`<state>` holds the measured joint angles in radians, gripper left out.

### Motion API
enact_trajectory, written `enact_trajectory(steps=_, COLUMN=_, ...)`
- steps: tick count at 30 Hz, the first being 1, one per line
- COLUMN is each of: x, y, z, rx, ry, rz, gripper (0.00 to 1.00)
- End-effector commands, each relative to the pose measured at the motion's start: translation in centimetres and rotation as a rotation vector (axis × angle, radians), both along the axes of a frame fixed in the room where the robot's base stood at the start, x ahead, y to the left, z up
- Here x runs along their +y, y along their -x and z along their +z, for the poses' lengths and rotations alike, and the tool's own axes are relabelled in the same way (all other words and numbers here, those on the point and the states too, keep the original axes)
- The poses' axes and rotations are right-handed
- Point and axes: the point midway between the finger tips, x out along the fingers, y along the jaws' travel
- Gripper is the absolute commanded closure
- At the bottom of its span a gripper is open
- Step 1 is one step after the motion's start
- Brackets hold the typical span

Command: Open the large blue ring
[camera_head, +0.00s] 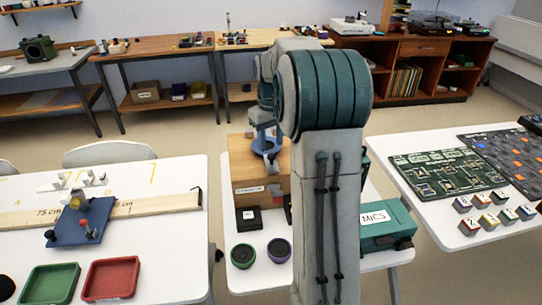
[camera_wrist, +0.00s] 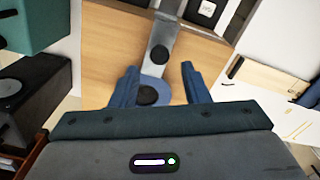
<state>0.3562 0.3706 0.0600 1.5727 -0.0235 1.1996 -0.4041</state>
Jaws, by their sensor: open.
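A blue ring (camera_head: 268,146) shows on the wooden box (camera_head: 252,185) in the head view, left of my arm. In the wrist view a blue round part (camera_wrist: 154,85) with a black round centre lies at the lower end of a grey metal bar (camera_wrist: 166,35), over the wooden surface. My gripper (camera_wrist: 160,82) is open and empty, one finger on each side of the blue part. I cannot tell whether a finger touches it. My arm hides part of the box in the head view.
A green MICS box (camera_head: 388,232) stands right of my arm. Two round speaker parts, green-rimmed (camera_head: 243,256) and purple-rimmed (camera_head: 279,251), lie in front of the wooden box. A small black box (camera_head: 248,219) is near them. Red (camera_head: 111,279) and green (camera_head: 50,284) trays sit on the left table.

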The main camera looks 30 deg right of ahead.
Motion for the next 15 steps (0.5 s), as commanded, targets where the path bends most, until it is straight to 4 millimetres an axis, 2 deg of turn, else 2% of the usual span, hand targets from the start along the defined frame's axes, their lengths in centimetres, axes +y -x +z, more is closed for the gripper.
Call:
enact_trajectory(steps=1, x=0.0, y=0.1, z=-1.2, rx=0.003, ry=-0.002, rz=0.0, gripper=0.58)
enact_trajectory(steps=6, x=0.0, y=0.0, z=-3.9, rx=0.002, ry=-0.001, rz=0.0, gripper=0.58)
enact_trajectory(steps=10, x=0.0, y=0.0, z=-5.1, rx=0.002, ry=-0.001, rz=0.0, gripper=0.58)
enact_trajectory(steps=15, x=0.0, y=0.0, z=-5.6, rx=-0.001, ry=0.001, rz=0.0, gripper=0.58)
